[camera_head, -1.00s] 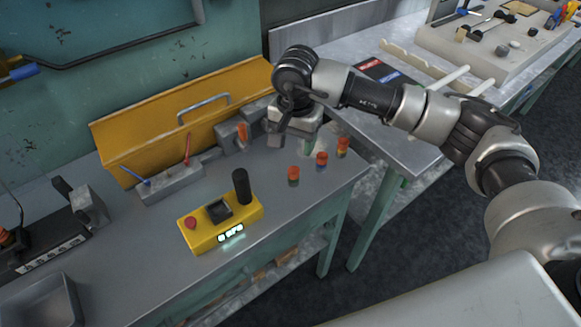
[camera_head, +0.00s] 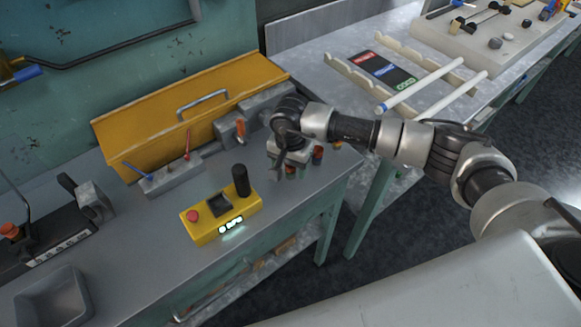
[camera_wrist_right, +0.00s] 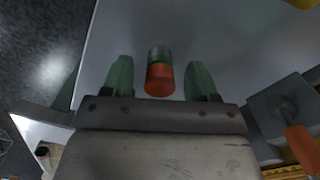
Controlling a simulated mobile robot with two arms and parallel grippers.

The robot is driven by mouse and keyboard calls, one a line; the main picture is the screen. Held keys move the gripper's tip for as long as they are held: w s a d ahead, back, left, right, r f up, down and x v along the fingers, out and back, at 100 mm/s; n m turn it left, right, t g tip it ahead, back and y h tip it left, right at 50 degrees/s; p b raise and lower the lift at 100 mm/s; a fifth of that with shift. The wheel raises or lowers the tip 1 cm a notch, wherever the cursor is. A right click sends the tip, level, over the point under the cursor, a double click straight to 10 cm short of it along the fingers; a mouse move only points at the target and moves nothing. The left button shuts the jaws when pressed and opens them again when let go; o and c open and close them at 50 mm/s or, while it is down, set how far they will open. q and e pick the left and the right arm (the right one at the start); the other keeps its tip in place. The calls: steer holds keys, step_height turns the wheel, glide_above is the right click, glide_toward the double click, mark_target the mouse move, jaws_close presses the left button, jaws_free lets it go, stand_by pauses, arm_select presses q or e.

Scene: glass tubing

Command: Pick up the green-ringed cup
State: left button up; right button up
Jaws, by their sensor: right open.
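The green-ringed cup (camera_wrist_right: 159,72) shows in the right wrist view with an orange end, a green band and a grey end. My right gripper (camera_wrist_right: 158,66) is open, with one green-tinted finger on each side of the cup and a gap on both sides. In the head view my right gripper (camera_head: 281,168) hangs low over the right end of the bench and partly covers the row of small orange-topped cups. Two of them show to its right, a nearer one (camera_head: 317,153) and a farther one (camera_head: 335,144). My left gripper is not in view.
A yellow control box (camera_head: 222,216) with a black knob stands left of the gripper. A grey block with an orange lever (camera_head: 240,128) and a yellow toolbox (camera_head: 150,125) stand behind. A second table (camera_head: 345,100) with white glass tubes (camera_head: 420,86) lies to the right.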

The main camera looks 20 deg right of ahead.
steer(key=c, duration=1)
steer(key=shift+r, duration=0.15)
